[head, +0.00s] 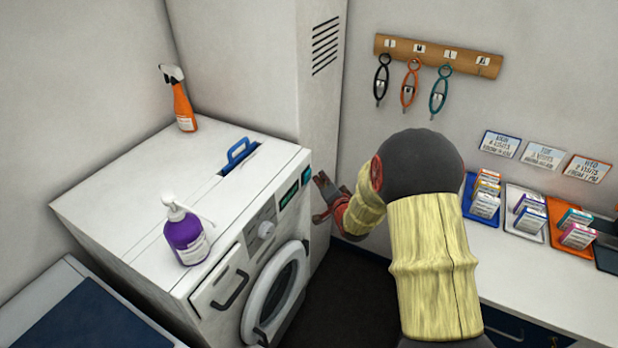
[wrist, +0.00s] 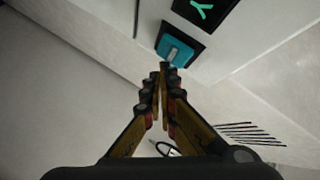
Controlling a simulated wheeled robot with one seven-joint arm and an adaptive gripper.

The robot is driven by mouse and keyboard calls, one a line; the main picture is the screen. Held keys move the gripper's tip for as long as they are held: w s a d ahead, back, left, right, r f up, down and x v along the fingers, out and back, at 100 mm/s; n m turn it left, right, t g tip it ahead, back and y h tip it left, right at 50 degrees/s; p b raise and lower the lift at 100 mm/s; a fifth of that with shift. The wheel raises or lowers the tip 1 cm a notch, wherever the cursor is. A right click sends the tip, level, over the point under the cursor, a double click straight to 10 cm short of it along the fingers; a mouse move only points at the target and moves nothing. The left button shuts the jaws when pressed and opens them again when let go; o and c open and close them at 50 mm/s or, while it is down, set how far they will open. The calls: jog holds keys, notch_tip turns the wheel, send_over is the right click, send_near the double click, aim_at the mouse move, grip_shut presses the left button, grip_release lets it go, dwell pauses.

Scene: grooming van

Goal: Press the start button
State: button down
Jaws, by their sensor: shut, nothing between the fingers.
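The start button shows in the wrist view as a teal square (wrist: 177,52) in a dark frame on the white machine's front panel. My gripper (wrist: 164,68) is shut and empty, with its fingertips at the lower edge of the teal button; I cannot tell whether they touch it. In the head view my gripper (head: 318,196) is beside the right end of the washing machine's (head: 130,185) control panel. The button itself is small there, close to the fingertips. A dark display with a teal-green sign (wrist: 205,8) lies just beyond the button.
A purple pump bottle (head: 185,235) and an orange spray bottle (head: 180,105) stand on the machine. A blue handle (head: 238,152) rises from its top. A tall white cabinet (head: 270,70) stands behind. A counter (head: 500,255) with several trays of small boxes is at right.

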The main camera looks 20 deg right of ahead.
jog(key=shift+w+a, duration=0.1)
jog(key=shift+w+a, duration=0.15)
jog(key=shift+w, duration=0.1)
jog(key=shift+w+a+b, duration=0.35)
jog(key=shift+w+b, duration=0.05)
dwell(0.9)
jog(key=shift+s+d, duration=0.1)
dwell(0.3)
jog(key=shift+s+d, duration=0.5)
jog(key=shift+s, duration=0.15)
jog(key=shift+s+d, duration=0.8)
jog(key=shift+s, duration=0.2)
jog(key=shift+s+d, duration=0.75)
jog(key=shift+s, duration=0.25)
